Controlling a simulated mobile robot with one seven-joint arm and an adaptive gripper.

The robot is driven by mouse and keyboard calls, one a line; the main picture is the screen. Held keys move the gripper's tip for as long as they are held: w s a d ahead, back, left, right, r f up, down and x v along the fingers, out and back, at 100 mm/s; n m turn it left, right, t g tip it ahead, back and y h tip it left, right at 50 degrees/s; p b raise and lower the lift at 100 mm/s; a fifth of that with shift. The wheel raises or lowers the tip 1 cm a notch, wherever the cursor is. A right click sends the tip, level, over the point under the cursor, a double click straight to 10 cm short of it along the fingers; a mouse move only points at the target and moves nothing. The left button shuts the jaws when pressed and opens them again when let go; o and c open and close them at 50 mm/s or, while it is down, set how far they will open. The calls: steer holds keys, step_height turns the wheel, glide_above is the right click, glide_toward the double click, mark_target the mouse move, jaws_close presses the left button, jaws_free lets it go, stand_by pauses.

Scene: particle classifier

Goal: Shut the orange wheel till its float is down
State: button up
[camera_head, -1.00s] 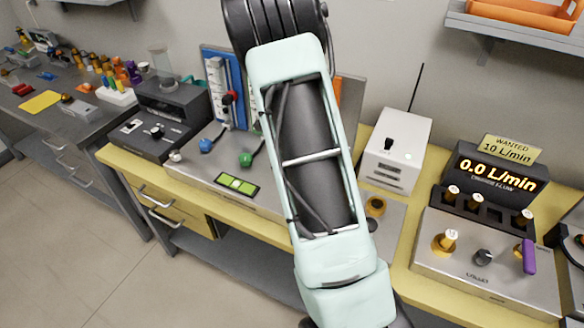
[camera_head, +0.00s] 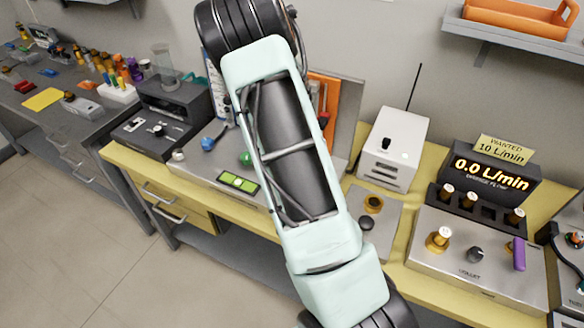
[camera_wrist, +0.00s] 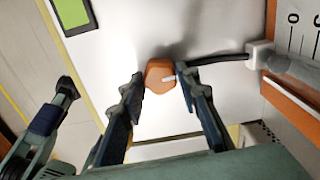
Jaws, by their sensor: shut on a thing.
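The orange wheel (camera_wrist: 157,76) sits between the two fingertips of my gripper (camera_wrist: 162,84) in the wrist view, with a pale mark on its face. My fingers are shut on it from both sides. A dark tube runs right from beside the wheel to a white fitting (camera_wrist: 261,54) at the foot of the orange-edged scale panel (camera_wrist: 298,99). Only the panel's low end with its 0 mark shows, and I cannot make out the float. In the head view my arm hides the orange wheel and gripper, while part of the orange panel (camera_head: 326,90) shows beside it.
A blue wheel (camera_head: 208,144) and a green wheel (camera_head: 246,159) stand left of my arm. A green level (camera_head: 238,182) lies in front of them. A white box (camera_head: 392,147) with an antenna stands right. The flow display (camera_head: 493,173) reads 0.0 L/min.

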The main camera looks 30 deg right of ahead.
stand_by(0.4)
steer(key=o, duration=1.1)
steer(key=shift+o, duration=0.2)
step_height(320, 180, up, 12)
steer(key=shift+w, duration=0.1)
